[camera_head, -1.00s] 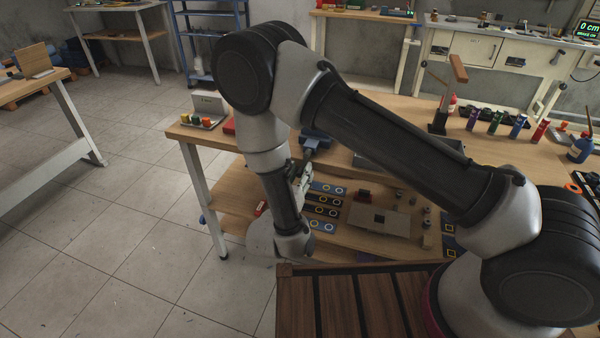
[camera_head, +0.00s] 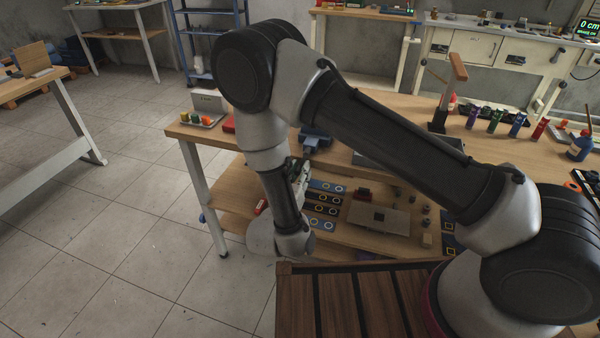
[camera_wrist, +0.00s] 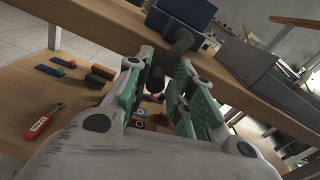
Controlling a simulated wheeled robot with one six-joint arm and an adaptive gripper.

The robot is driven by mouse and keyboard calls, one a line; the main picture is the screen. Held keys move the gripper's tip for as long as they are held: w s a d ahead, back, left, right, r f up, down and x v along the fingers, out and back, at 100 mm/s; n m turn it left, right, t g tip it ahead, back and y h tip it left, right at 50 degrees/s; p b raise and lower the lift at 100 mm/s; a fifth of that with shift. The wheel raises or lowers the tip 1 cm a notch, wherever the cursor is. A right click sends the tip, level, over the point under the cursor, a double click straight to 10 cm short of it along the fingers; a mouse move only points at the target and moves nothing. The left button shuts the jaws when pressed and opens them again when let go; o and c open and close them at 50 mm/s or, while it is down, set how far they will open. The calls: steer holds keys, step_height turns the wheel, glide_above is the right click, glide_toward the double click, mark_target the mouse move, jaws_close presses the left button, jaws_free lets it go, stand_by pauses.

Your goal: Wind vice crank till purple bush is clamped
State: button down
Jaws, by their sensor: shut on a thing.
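The blue vice (camera_head: 318,136) sits at the front edge of the wooden workbench; its blue body also shows at the top of the wrist view (camera_wrist: 180,18). Its dark crank (camera_wrist: 180,43) sticks out from the vice toward me and its handle end reaches down between my fingers. My gripper (camera_wrist: 160,78) is shut on the crank, its green-padded fingers on either side. In the head view my gripper (camera_head: 301,172) is small and partly hidden by my arm. I cannot make out the purple bush or the jaw gap in either view.
The workbench (camera_head: 385,178) has a lower shelf with several parts on it. A red-handled tool (camera_wrist: 42,122) lies on that shelf. A grey tray (camera_wrist: 265,85) stands right of the vice. Coloured tubes (camera_head: 495,121) stand farther right. The floor to the left is clear.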

mark_target(298, 170)
steer(key=shift+a+r, duration=0.15)
steer(key=shift+a, duration=0.15)
steer(key=c, duration=1.4)
jaws_free()
steer(key=shift+c, duration=0.2)
steer(key=shift+d, duration=0.1)
step_height(298, 170, up, 10)
steer(key=shift+f, duration=0.1)
